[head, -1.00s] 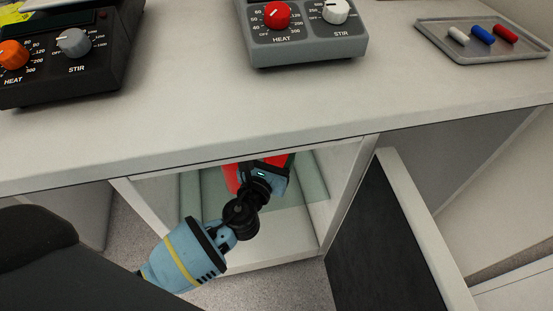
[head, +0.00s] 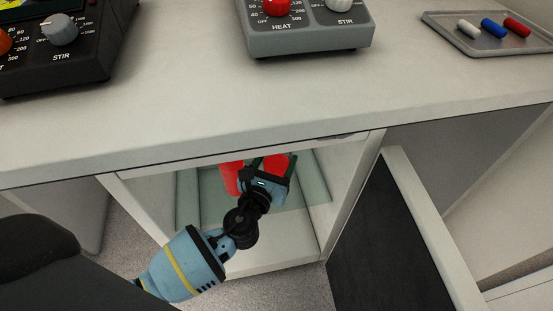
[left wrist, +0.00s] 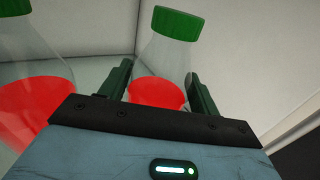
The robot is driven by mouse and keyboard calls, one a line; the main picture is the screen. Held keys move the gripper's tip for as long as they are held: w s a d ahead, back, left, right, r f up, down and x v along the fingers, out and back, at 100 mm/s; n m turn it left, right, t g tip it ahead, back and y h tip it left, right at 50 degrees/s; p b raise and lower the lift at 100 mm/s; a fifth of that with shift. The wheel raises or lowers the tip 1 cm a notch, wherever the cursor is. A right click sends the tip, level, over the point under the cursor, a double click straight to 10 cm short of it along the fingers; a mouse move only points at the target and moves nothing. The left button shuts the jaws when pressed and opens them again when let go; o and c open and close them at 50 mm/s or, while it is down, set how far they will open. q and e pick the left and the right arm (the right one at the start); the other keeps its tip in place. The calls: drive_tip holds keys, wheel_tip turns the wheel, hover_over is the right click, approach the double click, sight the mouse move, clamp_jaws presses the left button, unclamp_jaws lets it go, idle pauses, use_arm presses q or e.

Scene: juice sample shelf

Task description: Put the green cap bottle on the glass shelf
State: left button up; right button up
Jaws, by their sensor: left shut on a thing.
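In the left wrist view a green-capped bottle (left wrist: 163,60) with red liquid stands upright between the fingers of my left gripper (left wrist: 163,85), which is shut on it. A second bottle (left wrist: 35,85) with red liquid stands to its left, its cap partly cut off at the top edge. In the head view my left gripper (head: 268,172) reaches into the open cabinet under the counter, over the glass shelf (head: 212,203). Red of the two bottles shows on either side of it. Whether the held bottle touches the glass cannot be told. My right gripper is not in view.
The counter (head: 200,125) overhangs the cabinet opening. The open cabinet door (head: 375,240) stands to the right. On top are a grey hotplate (head: 305,38), a black hotplate (head: 60,65) and a tray (head: 465,50) with coloured bars.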

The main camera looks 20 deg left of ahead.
use_arm(q)
drive_tip(key=o, duration=1.6)
drive_tip(key=shift+c, duration=0.2)
drive_tip(key=shift+s+r, duration=0.1)
drive_tip(key=shift+r, duration=0.1)
drive_tip(key=s+p, duration=0.1)
drive_tip(key=s, duration=1.1)
